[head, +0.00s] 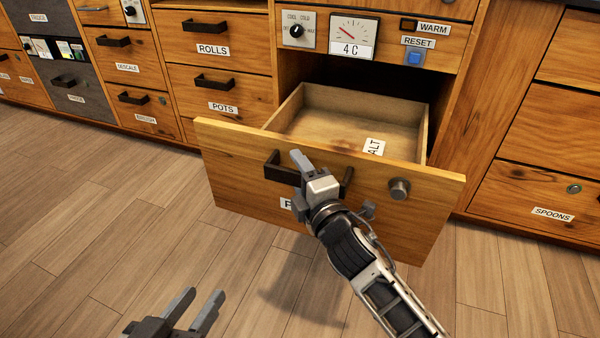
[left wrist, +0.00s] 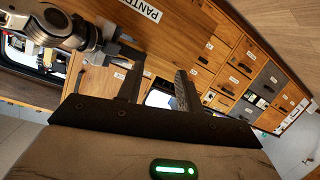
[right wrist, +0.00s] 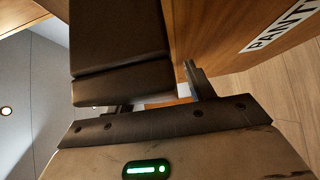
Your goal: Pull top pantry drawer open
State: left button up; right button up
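The wooden pantry drawer (head: 235,170) stands pulled well out of the cabinet in the head view, its inside showing. Its dark bar handle (head: 283,172) is on the front panel; my gripper hides the bar's middle. My right gripper (head: 330,180) is at this handle, fingers spread apart, one reaching over the bar toward the panel. In the right wrist view the dark handle (right wrist: 118,45) is close and partly covers one finger; firm contact cannot be told. My left gripper (head: 193,310) is open and empty, low over the floor. The PANTRY label (left wrist: 140,8) shows in the left wrist view.
A white label (head: 374,147) ending in "ALT" is in the open drawer. A round knob (head: 399,188) sits on the drawer front. Above are a dial (head: 353,35) and a blue button (head: 414,58). Closed drawers flank both sides. The wooden floor (head: 90,220) at left is clear.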

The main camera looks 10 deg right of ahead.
pick_arm(q)
jog(key=shift+r, duration=0.1)
jog(key=shift+a+f+g+y+p, duration=0.25)
jog(key=shift+f+g+y+p, duration=0.1)
jog(key=shift+p, duration=0.5)
pick_arm(e)
jog(key=s+d, duration=0.3)
jog(key=s, duration=1.2)
jog(key=shift+s, duration=0.35)
pick_arm(q)
jog(key=shift+r, duration=0.1)
